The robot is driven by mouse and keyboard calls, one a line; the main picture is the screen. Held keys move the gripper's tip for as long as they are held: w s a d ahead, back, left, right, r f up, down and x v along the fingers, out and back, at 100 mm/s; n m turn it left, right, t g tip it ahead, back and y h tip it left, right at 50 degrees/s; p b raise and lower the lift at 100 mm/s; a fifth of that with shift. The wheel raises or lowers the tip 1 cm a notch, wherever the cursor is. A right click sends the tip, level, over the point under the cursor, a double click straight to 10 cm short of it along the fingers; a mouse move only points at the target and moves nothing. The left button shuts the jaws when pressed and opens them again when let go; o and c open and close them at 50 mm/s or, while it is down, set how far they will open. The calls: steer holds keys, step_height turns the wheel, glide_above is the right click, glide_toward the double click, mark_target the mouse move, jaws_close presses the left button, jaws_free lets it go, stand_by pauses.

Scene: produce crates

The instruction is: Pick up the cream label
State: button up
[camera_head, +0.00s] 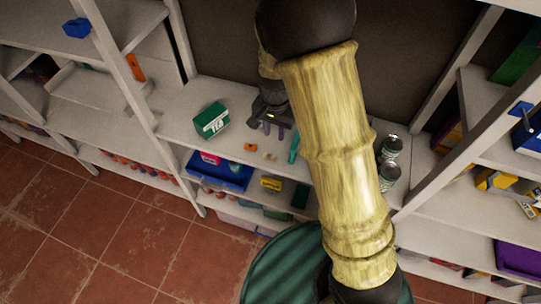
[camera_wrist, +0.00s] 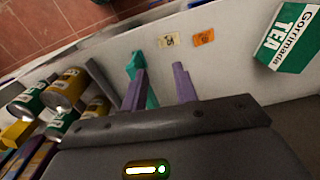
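The cream label (camera_wrist: 169,41) is a small pale tag with dark marks, lying on the white shelf (camera_wrist: 225,70) beside an orange label (camera_wrist: 204,37). In the head view the cream label (camera_head: 270,157) lies near the shelf's front edge, to the right of the orange label (camera_head: 250,147). My gripper (camera_wrist: 159,80) shows two purple fingers spread apart with nothing between them. The cream label appears beyond the fingertips, apart from them. In the head view my gripper (camera_head: 273,132) is just behind the labels.
A green tea box (camera_head: 211,120) stands left of my gripper. A teal object (camera_wrist: 141,78) is close to the left finger in the wrist view. Cans (camera_head: 390,148) stand at the right. A blue crate (camera_head: 222,174) is on the shelf below. The shelf around the labels is mostly clear.

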glide_above(275, 156)
steer(key=f, duration=0.3)
steer(key=f+p, duration=0.1)
steer(key=f, duration=0.3)
steer(key=shift+s+a+f, duration=0.1)
steer(key=shift+s+a, duration=0.05)
steer(key=shift+s, duration=0.05)
steer(key=shift+w+f+p, duration=0.15)
steer(key=shift+f+p, duration=0.3)
steer(key=shift+f, duration=0.85)
steer(key=shift+w+f+p, duration=0.1)
steer(key=shift+f+p, duration=0.35)
steer(key=shift+f, duration=0.85)
jaws_close()
